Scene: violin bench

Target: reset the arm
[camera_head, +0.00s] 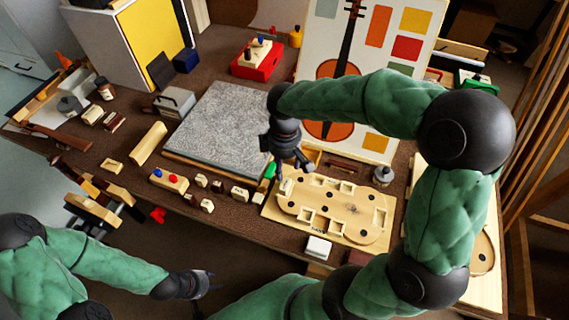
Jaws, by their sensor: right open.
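My right arm reaches over the bench and bends back to the left, covering part of the violin picture board. Its gripper (299,166) points down and is open. Nothing shows between its fingers. It hangs above the bench between the grey slab (225,120) and the wooden board with cutouts and small blocks (335,208). I cannot tell its height above them. My left gripper (207,284) is low at the front, off the bench edge. It is small and dark, so its jaws cannot be made out.
Small wooden blocks (207,205) and a green piece (269,171) lie near the right gripper. A white block (318,247) sits at the front edge. A red box (257,60) and the violin board (325,50) stand behind. Dark open floor lies before the bench.

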